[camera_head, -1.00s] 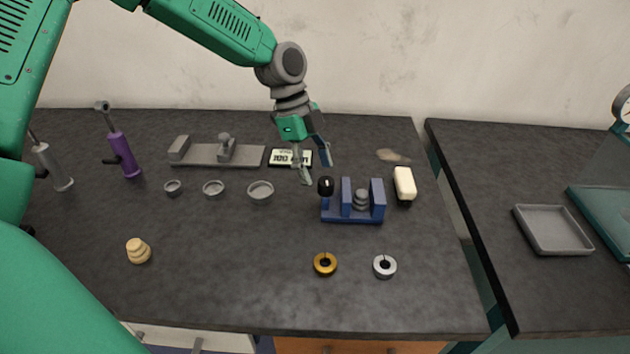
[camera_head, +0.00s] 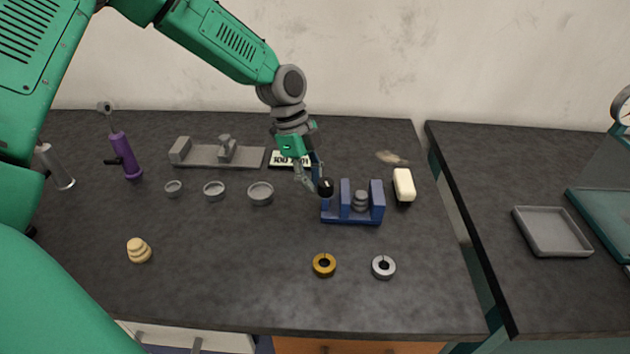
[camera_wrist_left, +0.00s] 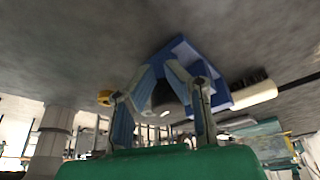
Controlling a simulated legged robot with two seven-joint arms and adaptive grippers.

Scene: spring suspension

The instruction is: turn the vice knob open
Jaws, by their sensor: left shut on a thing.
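The blue vice (camera_head: 352,214) stands on the dark table right of centre, with a grey stacked part (camera_head: 361,200) between its jaws. Its black knob (camera_head: 325,187) is on the vice's left side. My left gripper (camera_head: 316,183) reaches down from the upper left and is shut on the knob. In the left wrist view the two fingers (camera_wrist_left: 163,90) close around the dark knob (camera_wrist_left: 163,98), with the blue vice (camera_wrist_left: 217,95) behind it. The fingers partly hide the knob there. My right gripper is in neither view.
A gold ring (camera_head: 324,264) and a silver ring (camera_head: 383,267) lie in front. Several small grey dishes (camera_head: 260,194) and a grey fixture (camera_head: 205,155) are to the left.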

